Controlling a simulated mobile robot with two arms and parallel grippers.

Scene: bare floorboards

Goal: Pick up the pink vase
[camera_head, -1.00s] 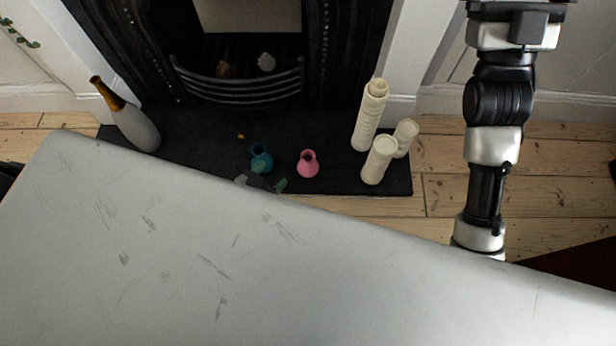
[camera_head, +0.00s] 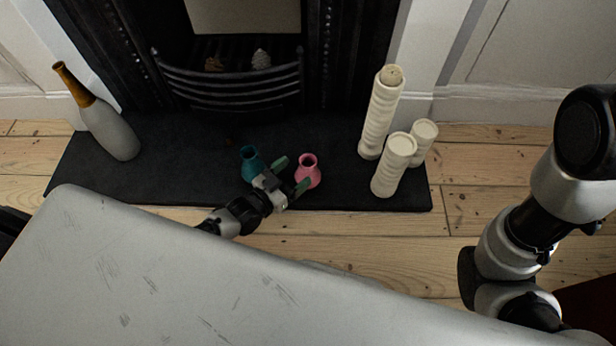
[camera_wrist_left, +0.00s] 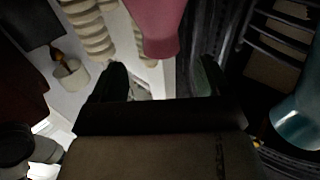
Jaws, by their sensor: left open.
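The pink vase (camera_head: 308,172) stands on the black hearth slab (camera_head: 180,165), right of a teal vase (camera_head: 250,160). My left gripper (camera_head: 291,174) is open, low over the slab. Its green-tipped fingers point towards the pink vase, one finger close to the vase's near left side. In the left wrist view the pink vase (camera_wrist_left: 156,22) is at the top, beyond and between the two open fingertips (camera_wrist_left: 155,82). Nothing is between the fingers. My right arm is at the right of the head view, and its gripper is not seen.
The teal vase also shows at the right edge of the left wrist view (camera_wrist_left: 298,118). Several cream candles (camera_head: 382,115) stand right of the pink vase. A grey bottle with an amber neck (camera_head: 108,128) stands at the left. A fireplace grate (camera_head: 230,82) is behind.

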